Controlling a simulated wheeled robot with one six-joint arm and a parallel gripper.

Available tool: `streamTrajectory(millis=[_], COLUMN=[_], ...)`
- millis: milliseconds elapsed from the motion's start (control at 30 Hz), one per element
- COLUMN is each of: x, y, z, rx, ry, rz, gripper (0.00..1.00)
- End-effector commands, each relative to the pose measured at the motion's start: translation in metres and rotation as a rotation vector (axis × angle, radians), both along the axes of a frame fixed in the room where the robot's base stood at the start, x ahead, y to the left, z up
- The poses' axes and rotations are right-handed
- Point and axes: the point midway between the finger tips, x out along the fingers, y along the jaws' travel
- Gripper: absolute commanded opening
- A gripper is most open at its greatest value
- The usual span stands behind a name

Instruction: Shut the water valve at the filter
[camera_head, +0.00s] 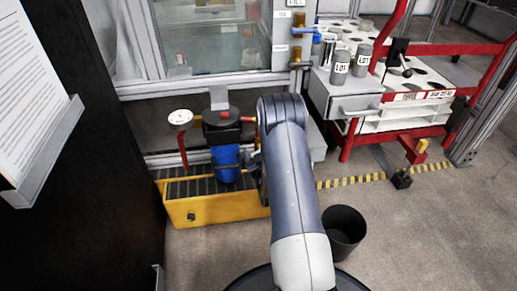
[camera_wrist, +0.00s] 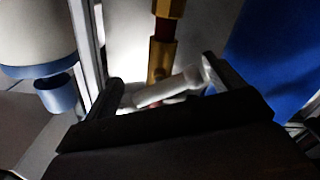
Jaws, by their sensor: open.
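The filter has a black head (camera_head: 222,127) and a blue housing (camera_head: 227,163); it stands over a yellow tray (camera_head: 215,207). In the wrist view the blue housing (camera_wrist: 282,50) fills the upper right. The valve shows there as a brass body (camera_wrist: 161,60) on an upright pipe, with a pale lever (camera_wrist: 172,88) slanting across below it. My gripper (camera_wrist: 166,84) is open, with one dark finger on either side of the lever. I cannot tell whether a finger touches it. In the head view my arm hides the valve and most of my gripper.
A pressure gauge (camera_head: 180,118) on a red pipe stands left of the filter. A black bin (camera_head: 345,228) stands on the floor right of my arm. A red-framed rack (camera_head: 430,48) is at the back right. A dark panel (camera_head: 85,150) borders the left.

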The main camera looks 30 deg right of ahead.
Motion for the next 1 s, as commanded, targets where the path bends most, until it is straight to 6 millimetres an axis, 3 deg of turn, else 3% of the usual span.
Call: streamTrajectory(millis=[200,500,900,1000], x=[0.017,0.019,0.019,0.019], y=[-0.005,-0.005,-0.005,-0.005], z=[0.000,0.001,0.000,0.000], rx=[0.000,0.000,0.000,0.004], ry=[-0.001,0.000,0.000,-0.001], rz=[0.000,0.001,0.001,0.001], gripper=[0.89,0.88,0.56,0.56])
